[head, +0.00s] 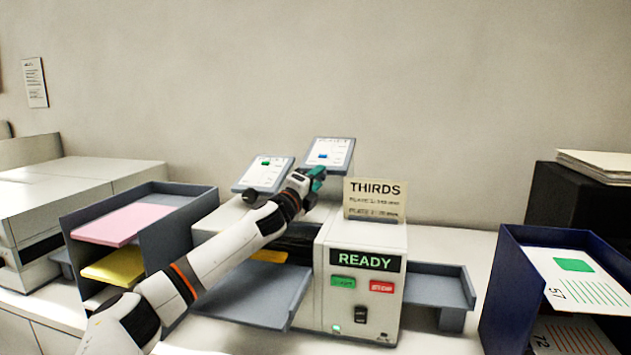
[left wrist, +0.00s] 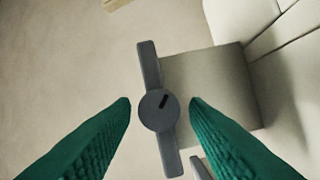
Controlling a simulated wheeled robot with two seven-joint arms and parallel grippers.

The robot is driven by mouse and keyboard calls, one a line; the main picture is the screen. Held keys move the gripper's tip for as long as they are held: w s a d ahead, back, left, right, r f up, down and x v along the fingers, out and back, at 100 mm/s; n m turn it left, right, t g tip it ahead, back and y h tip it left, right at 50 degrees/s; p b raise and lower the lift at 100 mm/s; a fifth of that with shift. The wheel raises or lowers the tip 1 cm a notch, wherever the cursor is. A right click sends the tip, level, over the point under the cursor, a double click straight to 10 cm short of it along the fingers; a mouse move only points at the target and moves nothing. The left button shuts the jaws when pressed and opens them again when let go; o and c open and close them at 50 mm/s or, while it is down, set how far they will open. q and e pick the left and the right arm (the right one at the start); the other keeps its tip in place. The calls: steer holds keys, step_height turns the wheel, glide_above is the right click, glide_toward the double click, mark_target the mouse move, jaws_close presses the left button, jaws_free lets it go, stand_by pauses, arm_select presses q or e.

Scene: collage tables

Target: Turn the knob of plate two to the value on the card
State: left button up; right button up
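The machine has two tilted display plates on top, a left plate (head: 263,174) with a green mark and a right plate (head: 328,154) with a blue mark. A beige card (head: 375,200) headed THIRDS stands on the machine; its smaller lines are too small to read surely. My left gripper (head: 317,178) is at the right plate's lower edge. In the left wrist view a round dark grey knob (left wrist: 158,110) with a black pointer mark lies between the green fingertips (left wrist: 160,103) of my open left gripper, with gaps on both sides. My right gripper is not in view.
The machine front (head: 365,290) has a READY display, green and red buttons and a black switch. A grey tray rack (head: 140,215) with pink and yellow sheets stands left. A navy rack (head: 510,290) with printed sheets stands right.

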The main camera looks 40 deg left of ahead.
arm_select(q)
steer(key=shift+o, duration=0.4)
steer(key=shift+s+f, duration=0.2)
steer(key=shift+s, duration=0.05)
steer(key=b+v, duration=0.6)
steer(key=shift+s+a+f, duration=0.1)
steer(key=shift+s+f, duration=0.2)
steer(key=shift+f, duration=0.15)
steer(key=b+v, duration=0.2)
steer(key=b, duration=0.2)
steer(key=b+v, duration=0.2)
steer(key=b, duration=0.2)
steer(key=shift+r, duration=0.2)
steer(key=shift+s+b, duration=0.25)
steer(key=shift+b, duration=0.45)
steer(key=shift+s+d+r, duration=0.15)
steer(key=shift+d, duration=0.1)
